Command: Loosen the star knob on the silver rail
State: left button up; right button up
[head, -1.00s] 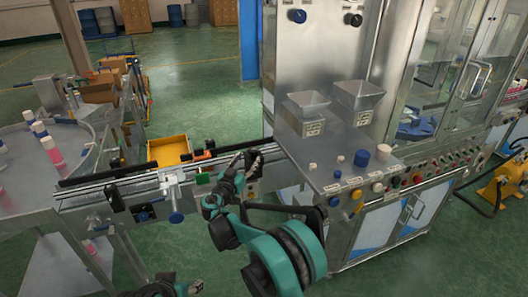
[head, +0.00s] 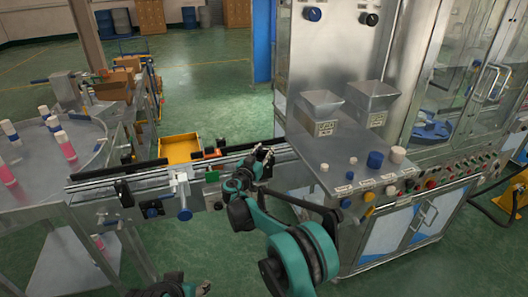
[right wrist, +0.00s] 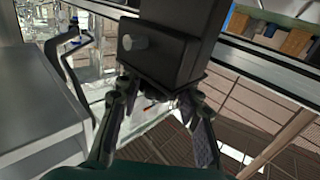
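The silver rail (head: 150,183) runs from the bottle table to the steel machine in the head view. Blue knobs hang on its front side, one (head: 184,214) below a white clamp and one (head: 152,212) further left. I cannot tell which knob is the star knob. My right gripper (head: 265,158) is at the rail's right part, close to the machine. In the right wrist view its fingers (right wrist: 160,100) are apart below a black block with a round grey knob (right wrist: 135,42). Nothing shows between them; contact is unclear. My left gripper (head: 188,287) is at the bottom edge, partly cut off.
The steel machine (head: 330,165) with hoppers and a button panel stands right of the rail. A round table (head: 40,165) with pink and white bottles is at the left. A yellow bin (head: 181,147) is behind the rail. Green floor is free beyond.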

jog(key=shift+n+t+y, duration=0.3)
jog(key=shift+n+y, duration=0.1)
jog(key=shift+y, duration=0.2)
jog(key=n+y, duration=0.2)
jog(key=y, duration=0.1)
jog(key=shift+d+t+y, duration=0.15)
jog(key=shift+t+y, duration=0.15)
jog(key=shift+t, duration=0.1)
jog(key=shift+n+y, duration=1.6)
jog(key=shift+y, duration=0.6)
jog(key=o, duration=1.2)
jog(key=shift+s, duration=0.1)
